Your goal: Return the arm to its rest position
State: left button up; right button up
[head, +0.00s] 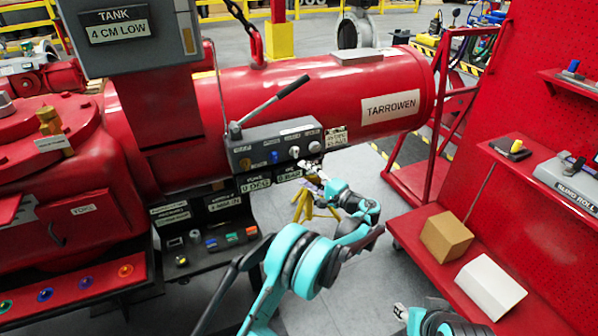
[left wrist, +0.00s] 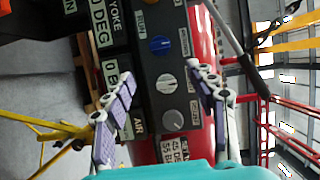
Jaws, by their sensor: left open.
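My left gripper (head: 313,173) is open just in front of and below the right end of the grey control panel (head: 262,148) on the red actuator. In the left wrist view, its purple-padded fingers (left wrist: 162,84) stand apart with nothing between them. Beyond them the panel (left wrist: 152,75) shows a blue knob (left wrist: 161,45), a white knob (left wrist: 166,83) and a grey knob (left wrist: 174,120). I cannot see clear contact with any knob. My right gripper (head: 401,312) shows only in part at the bottom of the head view; its jaws are unclear.
A lever (head: 275,101) rises from the panel. A yellow stand (head: 311,203) is below the gripper. At right, a red shelf unit (head: 405,220) holds a cardboard box (head: 446,238) and a white box (head: 490,287). Open grey floor lies between the actuator and shelves.

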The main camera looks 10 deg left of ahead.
dwell(0.4)
pick_arm(q)
jog(key=s+a+r+n+g+h, duration=0.15)
jog(key=s+a+r+h, duration=0.3)
jog(key=s, duration=0.45)
jog(key=s+a+r+n+g+h, duration=0.1)
jog(key=s+a+r+g+h, duration=0.15)
jog(key=s+a, duration=0.5)
jog(key=s+d+f+n+h, duration=0.2)
jog(key=s+d+f+h, duration=0.1)
jog(key=s, duration=0.9)
jog(key=s+d+f+n+t+h, duration=0.1)
jog(key=s+d+f+n+h, duration=0.1)
jog(key=s, duration=1.1)
jog(key=d+f+h, duration=0.1)
jog(key=h, duration=0.1)
jog(key=shift+s+d+h, duration=0.25)
jog(key=shift+d+h, duration=0.05)
jog(key=shift+h, duration=0.1)
